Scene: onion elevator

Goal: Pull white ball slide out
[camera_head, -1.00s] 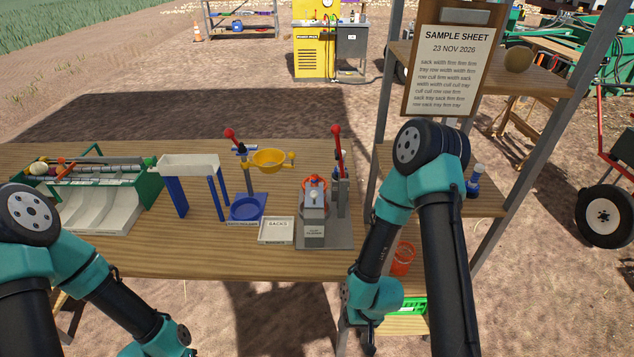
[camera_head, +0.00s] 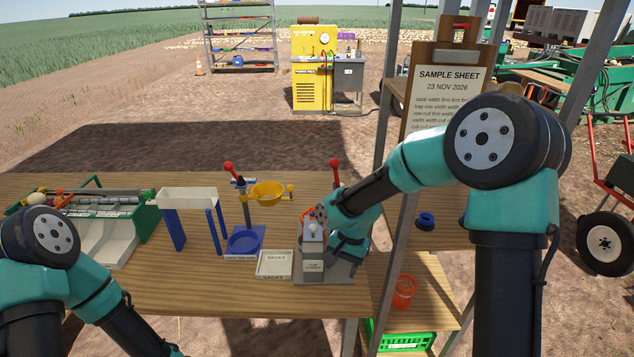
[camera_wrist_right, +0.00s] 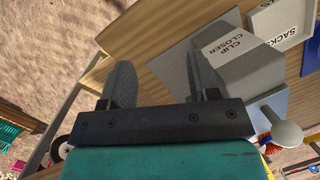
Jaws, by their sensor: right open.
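The grey clip closer (camera_head: 313,265) stands near the front right of the table. A white ball knob (camera_head: 311,227) shows on its top. In the right wrist view the labelled clip closer (camera_wrist_right: 235,62) lies to the right, and the white ball (camera_wrist_right: 285,134) on its short stem is at the lower right. My right gripper (camera_wrist_right: 160,72) is open and empty, close beside the clip closer; the ball is outside its fingers. In the head view my right wrist partly hides the closer's right side, and the fingertips are hard to make out. My left gripper is out of view.
The clipboard (camera_head: 447,85) and a shelf post are at right. The front table strip is bare.

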